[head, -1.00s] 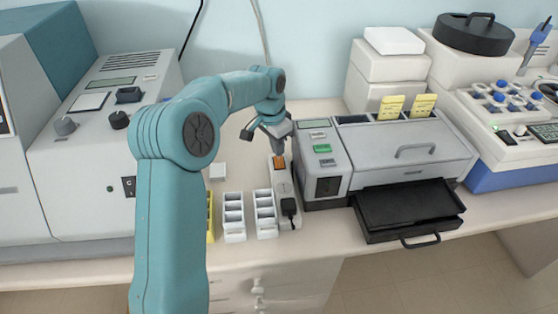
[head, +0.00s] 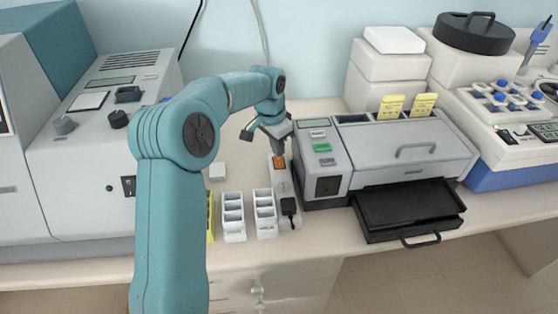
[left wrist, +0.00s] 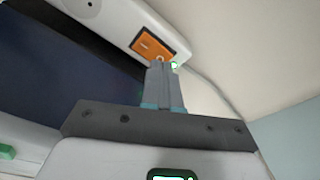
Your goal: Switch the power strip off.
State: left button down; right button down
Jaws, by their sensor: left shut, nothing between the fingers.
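The power strip (head: 284,188) is a white bar on the bench, left of the grey staining machine. Its orange rocker switch (head: 279,162) is near the far end, and a black plug sits in it at the near end. In the left wrist view the orange switch (left wrist: 152,45) is just beyond the fingertips, with a small green light beside it. My left gripper (head: 278,151) is shut and empty, pointing down with its tips at the switch. It also shows in the left wrist view (left wrist: 162,66). Whether the tips touch the switch is hard to tell. My right gripper is out of view.
The grey machine (head: 400,150) with its black open tray (head: 408,206) stands close on the right. White slide racks (head: 234,216) and a yellow one (head: 211,216) stand left of the strip. A large analyser (head: 85,165) is at the left.

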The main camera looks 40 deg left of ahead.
pick_arm(q)
jog(key=shift+f+b, duration=0.4)
jog(key=shift+f, duration=0.3)
notch_tip(320, 180, up, 7)
jog(key=p, duration=0.6)
dwell(0.4)
dwell(0.5)
